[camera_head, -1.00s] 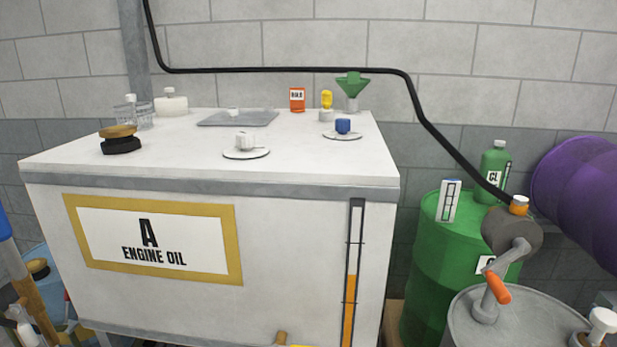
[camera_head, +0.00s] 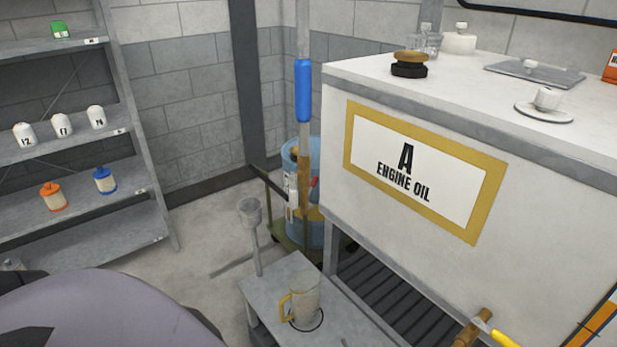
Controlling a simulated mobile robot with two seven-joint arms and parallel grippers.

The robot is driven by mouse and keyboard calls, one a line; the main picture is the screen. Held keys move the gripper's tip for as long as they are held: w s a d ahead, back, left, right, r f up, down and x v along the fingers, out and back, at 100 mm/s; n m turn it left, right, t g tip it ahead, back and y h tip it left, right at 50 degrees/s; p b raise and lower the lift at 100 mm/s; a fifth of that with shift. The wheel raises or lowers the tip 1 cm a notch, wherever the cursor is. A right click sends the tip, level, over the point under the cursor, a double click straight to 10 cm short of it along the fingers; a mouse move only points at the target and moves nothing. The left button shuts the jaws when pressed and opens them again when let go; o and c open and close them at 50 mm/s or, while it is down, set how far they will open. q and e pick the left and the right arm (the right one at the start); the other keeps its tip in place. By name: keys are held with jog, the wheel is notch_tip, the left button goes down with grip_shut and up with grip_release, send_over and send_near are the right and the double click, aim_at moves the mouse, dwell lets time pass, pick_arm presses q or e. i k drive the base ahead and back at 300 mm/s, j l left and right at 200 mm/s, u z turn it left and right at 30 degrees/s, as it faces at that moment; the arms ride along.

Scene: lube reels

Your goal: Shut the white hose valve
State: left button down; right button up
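I cannot make out for sure a white hose valve. A small white part (camera_head: 293,198) shows beside a blue drum (camera_head: 318,225), close to an upright pole with a blue grip (camera_head: 303,92); it is too small to tell what it is. A brass tap (camera_head: 472,328) with a yellow handle (camera_head: 505,340) sticks out low on the front of the engine oil tank (camera_head: 340,170), partly cut off by the lower edge. Neither of my grippers is in view.
A shelf rack (camera_head: 150,195) with small bottles stands at the left. A low grey stand (camera_head: 262,290) holds a clear jug (camera_head: 303,300) with a yellow handle. A slatted dark grate (camera_head: 385,300) lies below the tank. Floor (camera_head: 205,240) is open between rack and stand.

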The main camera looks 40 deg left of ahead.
aim_at(293, 192)
jog(key=u, duration=0.85)
